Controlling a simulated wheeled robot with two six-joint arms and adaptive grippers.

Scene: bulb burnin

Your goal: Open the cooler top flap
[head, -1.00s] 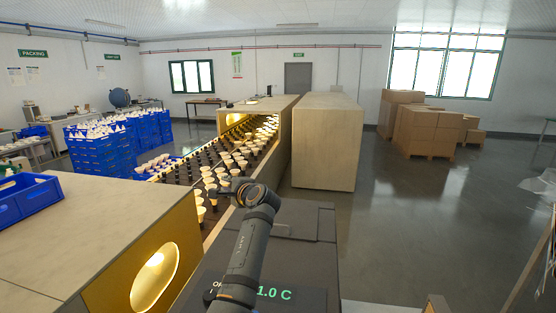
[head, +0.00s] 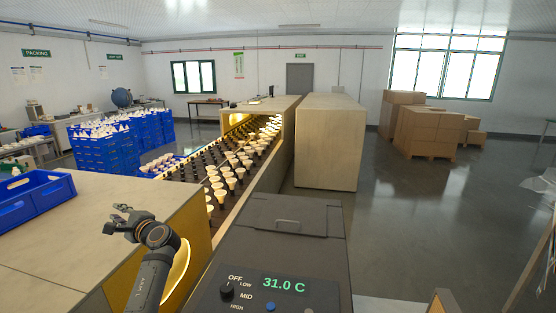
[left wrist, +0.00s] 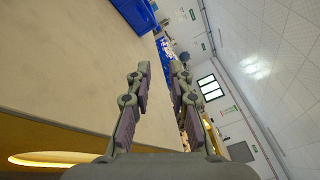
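The cooler (head: 330,259) is a dark grey box in the lower middle of the head view. Its front panel carries a green 31.0 C readout and an OFF/LOW/MID/HIGH knob (head: 227,291). The top flap (head: 290,208) is a dark panel lying flat and closed on top, with a bar handle (head: 288,224) near its front edge. My left gripper (head: 112,219) is left of the cooler, above the beige housing, well apart from the flap. In the left wrist view its two fingers (left wrist: 160,75) stand apart with nothing between them. My right gripper is out of view.
A beige housing (head: 60,240) with a lit oval opening stands left of the cooler, with a blue crate (head: 30,197) on it. A conveyor of bulbs (head: 215,175) runs behind. A second beige block (head: 328,150) stands beyond. Open floor (head: 430,230) lies right.

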